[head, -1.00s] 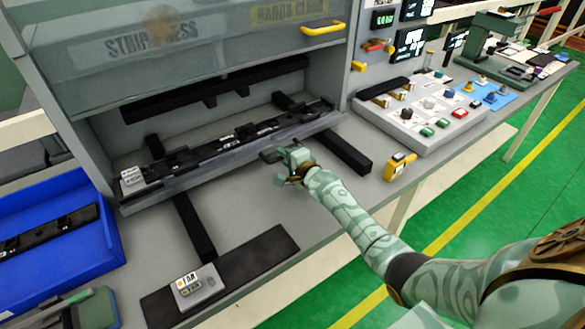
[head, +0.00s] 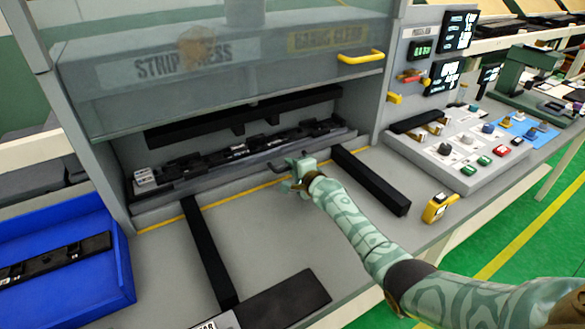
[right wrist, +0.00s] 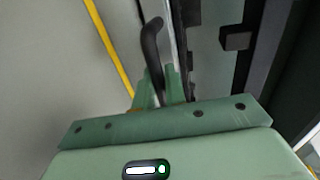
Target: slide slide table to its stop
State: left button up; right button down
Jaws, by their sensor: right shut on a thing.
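The slide table (head: 222,184) is a long grey slab under the strip press, carrying a black trim strip (head: 236,151) along its length. It sits inside the press opening, behind a yellow line on the bench. A dark handle (right wrist: 152,45) projects from its front edge. My right gripper (head: 291,174) is at the front edge, right of the middle, shut on the handle. In the right wrist view its fingers (right wrist: 158,88) close around the handle's near part. Whether the table touches a stop inside cannot be seen. My left gripper is not in view.
Two black rails (head: 372,181) run across the bench toward its front. The clear guard (head: 215,70) with a yellow handle is raised above the opening. A blue bin (head: 75,285) stands at left. A control panel (head: 462,150) and yellow device (head: 438,208) are at right.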

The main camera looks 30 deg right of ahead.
jog(key=shift+w+r, duration=0.1)
jog(key=shift+r, duration=0.05)
jog(key=c, duration=1.5)
grip_release()
jog(key=shift+w, duration=0.1)
jog(key=shift+c, duration=0.2)
jog(key=shift+w+f, duration=0.15)
jog(key=shift+f, duration=0.05)
jog(key=shift+s+r+p, duration=0.25)
jog(key=shift+s+p, duration=0.05)
jog(key=shift+s, duration=0.1)
jog(key=p+v, duration=0.4)
jog(key=v, duration=0.1)
jog(key=shift+s+d+r, duration=0.1)
jog(key=shift+s+r, duration=0.05)
jog(key=shift+r, duration=0.15)
jog(key=p+v, duration=0.1)
jog(key=v, duration=0.2)
jog(key=p+v, duration=0.1)
jog(key=v, duration=0.2)
jog(key=p+v, duration=0.1)
jog(key=v, duration=0.2)
jog(key=shift+s+f, duration=0.15)
jog(key=shift+f, duration=0.15)
jog(key=shift+s+d+p, duration=0.1)
jog(key=shift+s+p, duration=0.2)
jog(key=shift+s, duration=0.15)
